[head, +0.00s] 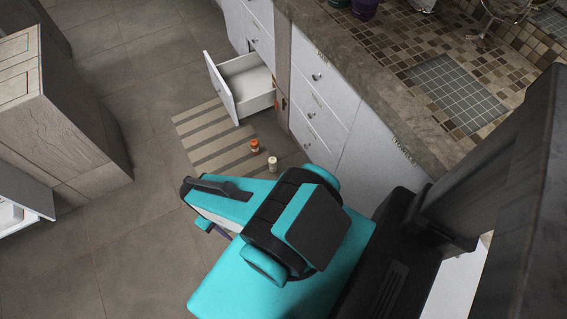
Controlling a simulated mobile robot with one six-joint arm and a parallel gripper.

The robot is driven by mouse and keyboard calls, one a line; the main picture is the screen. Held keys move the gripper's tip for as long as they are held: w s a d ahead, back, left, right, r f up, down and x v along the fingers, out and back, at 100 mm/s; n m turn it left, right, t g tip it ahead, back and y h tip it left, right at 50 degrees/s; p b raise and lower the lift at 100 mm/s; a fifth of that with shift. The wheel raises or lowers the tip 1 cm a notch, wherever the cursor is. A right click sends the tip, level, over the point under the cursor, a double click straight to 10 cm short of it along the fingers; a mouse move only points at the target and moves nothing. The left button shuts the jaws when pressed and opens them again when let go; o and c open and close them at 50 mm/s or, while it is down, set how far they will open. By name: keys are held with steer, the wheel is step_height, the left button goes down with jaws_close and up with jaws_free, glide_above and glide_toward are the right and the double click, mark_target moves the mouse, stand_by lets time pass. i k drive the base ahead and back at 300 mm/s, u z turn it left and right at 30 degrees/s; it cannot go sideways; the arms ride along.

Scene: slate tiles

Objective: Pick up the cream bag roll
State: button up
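The cream bag roll (272,163) is a small pale cylinder standing upright on the floor, close to the corner of the striped mat. An orange-topped small item (254,146) stands just behind it and to its left, apart from it. My teal and black arm reaches across the lower middle of the view. Part of what looks like my gripper (212,229) shows below the arm's left end, to the lower left of the roll and apart from it. The fingers are mostly hidden by the arm, so I cannot see whether they are open or hold anything.
A white drawer (246,84) stands open over the striped mat (205,135). White cabinets (325,95) with a stone counter (385,85) run along the right. A wooden cabinet (75,125) stands at the left, with another open drawer (20,205) below it. The tiled floor between is clear.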

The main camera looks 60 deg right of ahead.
mark_target(272, 162)
steer(key=u, duration=1.5)
steer(key=k, duration=0.1)
steer(key=z, duration=2.7)
steer(key=k, duration=0.95)
steer(key=z, duration=0.15)
steer(key=i, duration=0.95)
steer(key=z, duration=0.05)
